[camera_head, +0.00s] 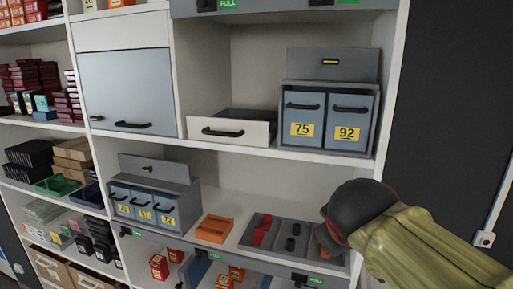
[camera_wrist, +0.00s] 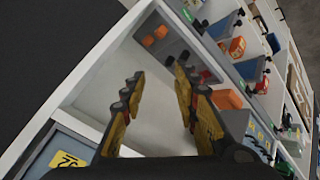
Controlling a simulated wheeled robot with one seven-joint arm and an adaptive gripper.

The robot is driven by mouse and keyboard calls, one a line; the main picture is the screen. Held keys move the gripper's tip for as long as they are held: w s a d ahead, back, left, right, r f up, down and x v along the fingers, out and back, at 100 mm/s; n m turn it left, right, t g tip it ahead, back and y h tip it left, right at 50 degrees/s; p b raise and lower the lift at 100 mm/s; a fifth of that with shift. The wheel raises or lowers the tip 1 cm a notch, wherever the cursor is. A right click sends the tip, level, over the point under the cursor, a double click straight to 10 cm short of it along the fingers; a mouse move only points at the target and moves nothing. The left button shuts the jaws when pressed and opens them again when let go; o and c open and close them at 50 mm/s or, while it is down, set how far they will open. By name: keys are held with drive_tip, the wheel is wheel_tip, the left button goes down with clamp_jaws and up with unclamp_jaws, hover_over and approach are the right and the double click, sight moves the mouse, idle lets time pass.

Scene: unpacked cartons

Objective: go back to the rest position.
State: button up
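My gripper shows in the wrist view (camera_wrist: 157,82) with its two yellow-and-black fingers apart and nothing between them. In the head view my olive arm reaches in from the lower right. Its dark wrist is in front of the right end of the middle shelf, and the fingers are mostly hidden there. A grey sectioned tray (camera_head: 276,238) with red and black pieces lies on that shelf, just left of my wrist. In the wrist view a grey tray lies beyond the fingertips.
An orange tray (camera_head: 214,229) and a grey unit with blue drawers (camera_head: 151,188) stand on the same shelf. Above are an open white drawer (camera_head: 233,131) and a unit marked 75 and 92 (camera_head: 331,105). The shelf's upright side is close to my wrist. A dark wall (camera_head: 450,110) is at right.

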drive_tip(key=s+d+f+m+g+y+b, duration=0.1)
drive_tip(key=s+f+m, duration=0.5)
drive_tip(key=s+f, duration=1.2)
drive_tip(key=shift+d+f+g+y+b, duration=0.4)
drive_tip(key=shift+f+g+y+b, duration=0.3)
drive_tip(key=shift+g+b, duration=0.4)
drive_tip(key=shift+s, duration=0.15)
